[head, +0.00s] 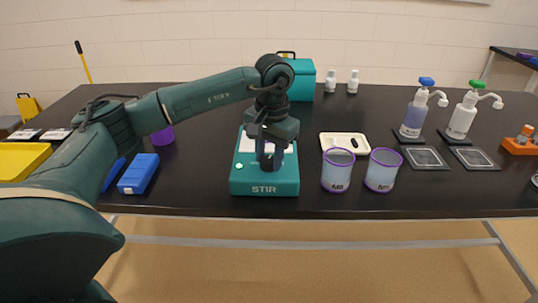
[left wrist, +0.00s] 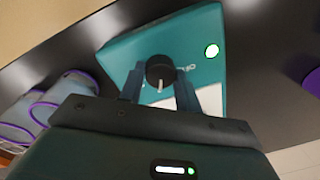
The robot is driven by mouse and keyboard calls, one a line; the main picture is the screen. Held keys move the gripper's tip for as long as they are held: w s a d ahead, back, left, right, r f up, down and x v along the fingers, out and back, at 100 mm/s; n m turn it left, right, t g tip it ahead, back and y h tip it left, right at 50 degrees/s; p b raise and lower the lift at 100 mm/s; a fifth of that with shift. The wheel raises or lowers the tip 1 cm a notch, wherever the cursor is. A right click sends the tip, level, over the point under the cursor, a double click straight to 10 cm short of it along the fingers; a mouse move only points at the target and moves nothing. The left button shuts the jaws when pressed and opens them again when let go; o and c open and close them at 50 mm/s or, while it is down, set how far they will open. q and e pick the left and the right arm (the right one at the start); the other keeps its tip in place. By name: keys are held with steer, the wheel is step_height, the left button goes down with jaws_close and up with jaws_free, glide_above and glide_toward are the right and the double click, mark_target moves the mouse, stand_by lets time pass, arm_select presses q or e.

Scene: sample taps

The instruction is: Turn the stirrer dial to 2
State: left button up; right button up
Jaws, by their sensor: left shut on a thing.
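The teal stirrer (head: 264,187), marked STIR, stands near the front edge of the table. My left gripper (head: 269,163) reaches down over its front from above. In the left wrist view, the black round dial (left wrist: 160,67) sits between the two fingers of the left gripper (left wrist: 159,84), which is shut on it. A white pointer mark on the dial points toward the gripper's palm. A green light glows on the stirrer's face (left wrist: 207,68). Most number marks are hidden by the fingers or too small to read. My right gripper is in neither view.
Two purple-rimmed beakers (head: 337,172) stand just right of the stirrer, with a cream tray (head: 345,139) behind. A blue box (head: 139,174) lies to the left. A teal case (head: 302,80) stands behind my arm. Pump bottles (head: 414,115) stand farther right.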

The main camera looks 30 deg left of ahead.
mark_target(272, 161)
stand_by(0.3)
arm_select(q)
steer(key=o, duration=1)
steer(key=shift+c, duration=0.2)
steer(key=shift+r, duration=0.15)
step_height(272, 161, up, 13)
steer(key=shift+d+p, duration=0.3)
steer(key=shift+d, duration=0.1)
